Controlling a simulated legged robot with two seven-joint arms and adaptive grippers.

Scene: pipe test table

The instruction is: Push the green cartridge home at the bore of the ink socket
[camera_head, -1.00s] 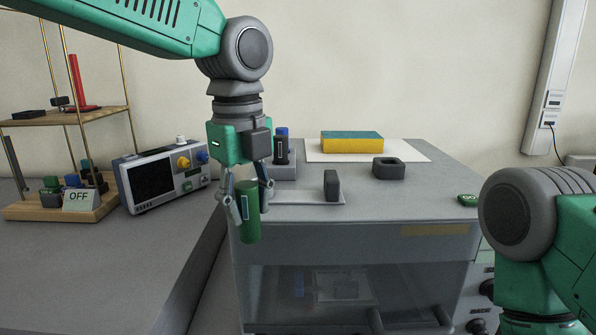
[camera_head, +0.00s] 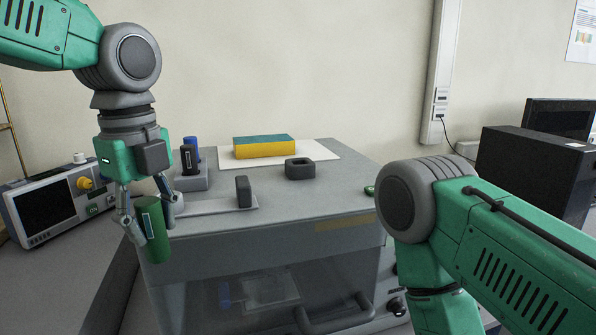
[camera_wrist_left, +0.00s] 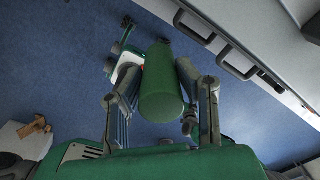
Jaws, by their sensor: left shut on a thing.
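The green cartridge (camera_head: 153,236) is held between the fingers of my left gripper (camera_head: 148,212), slightly tilted, at the near left edge of the grey cabinet top. It also shows in the left wrist view (camera_wrist_left: 161,90), between both fingers with blue floor behind it. A grey block (camera_head: 192,182) behind the gripper bears a black cylinder (camera_head: 188,160) and a blue-topped one (camera_head: 191,143). I cannot tell for sure whether this block is the ink socket; no empty bore is visible. The cartridge is apart from it. My right gripper is out of view.
A flat plate with a dark upright block (camera_head: 243,192) lies right of the gripper. Behind are a dark hollow ring (camera_head: 299,174) and a yellow-and-teal sponge-like block (camera_head: 264,149) on a white sheet. An instrument box (camera_head: 62,204) stands at left. My right arm covers the front right.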

